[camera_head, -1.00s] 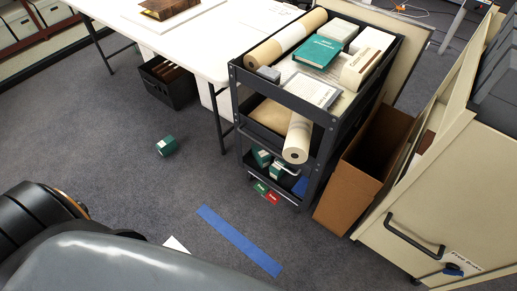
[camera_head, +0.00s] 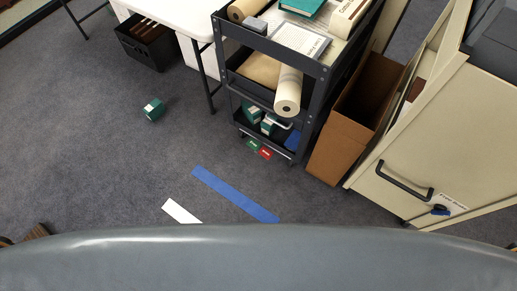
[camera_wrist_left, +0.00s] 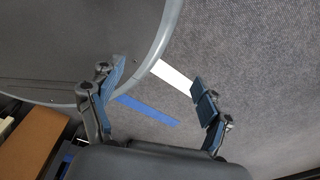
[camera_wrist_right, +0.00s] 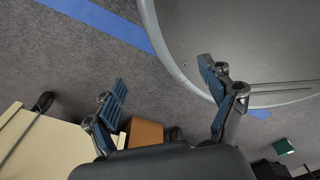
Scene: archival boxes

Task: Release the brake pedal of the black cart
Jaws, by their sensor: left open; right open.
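The black cart (camera_head: 307,108) stands upright at the upper middle of the head view, loaded with rolls, books and boxes. At the foot of its near end are a green pedal (camera_head: 252,145) and a red pedal (camera_head: 265,153), side by side; I cannot tell which is pressed. My left gripper (camera_wrist_left: 155,95) is open and empty above the carpet in the left wrist view. My right gripper (camera_wrist_right: 170,95) is open and empty in the right wrist view. Neither gripper shows in the head view, and neither touches the cart.
A brown open carton (camera_head: 343,140) and a cream cabinet (camera_head: 425,165) stand close to the cart's right. Blue tape (camera_head: 232,193) and a white strip (camera_head: 180,211) lie on the floor before it. A small green box (camera_head: 154,109) lies left. The carpet between is clear.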

